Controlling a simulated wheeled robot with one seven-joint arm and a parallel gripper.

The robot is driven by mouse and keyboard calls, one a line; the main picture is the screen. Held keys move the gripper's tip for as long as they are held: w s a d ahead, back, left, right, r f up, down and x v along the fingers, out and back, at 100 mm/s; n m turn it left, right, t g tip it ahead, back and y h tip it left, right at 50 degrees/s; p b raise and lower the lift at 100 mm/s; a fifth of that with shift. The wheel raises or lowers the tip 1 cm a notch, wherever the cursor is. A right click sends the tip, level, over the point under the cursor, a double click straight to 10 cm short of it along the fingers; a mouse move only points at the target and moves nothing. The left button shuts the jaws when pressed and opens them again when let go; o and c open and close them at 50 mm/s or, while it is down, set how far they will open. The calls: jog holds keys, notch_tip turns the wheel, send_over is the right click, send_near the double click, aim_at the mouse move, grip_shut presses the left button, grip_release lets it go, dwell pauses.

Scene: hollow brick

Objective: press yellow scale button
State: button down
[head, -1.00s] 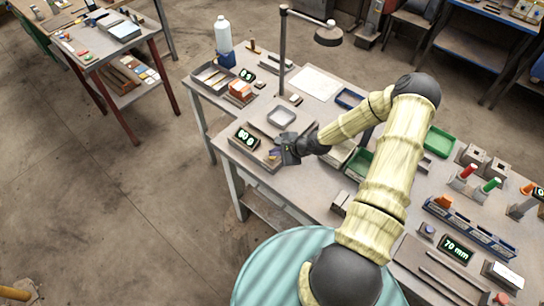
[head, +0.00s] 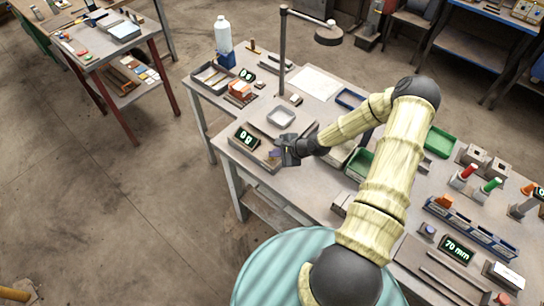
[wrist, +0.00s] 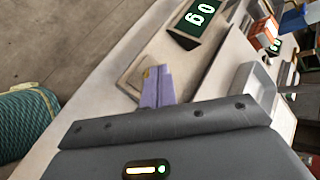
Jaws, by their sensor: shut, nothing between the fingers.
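The scale (head: 262,151) stands on the near-left part of the workbench, with a dark display (head: 245,138) reading about 0 g in green. In the wrist view the same display (wrist: 195,18) is lit at the top. My gripper (head: 275,153) is shut and empty, low over the scale's front part. The fingertips look to be at the button, but I cannot tell whether they touch it.
A white bottle (head: 223,36) stands at the back left.

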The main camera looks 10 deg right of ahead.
aim_at(275, 159)
jog(key=shift+r, duration=0.1)
jog(key=shift+r+p, duration=0.7)
notch_tip(275, 159, up, 5)
jog(key=p, duration=0.4)
dwell(0.3)
jog(key=shift+s, duration=0.1)
dwell(0.7)
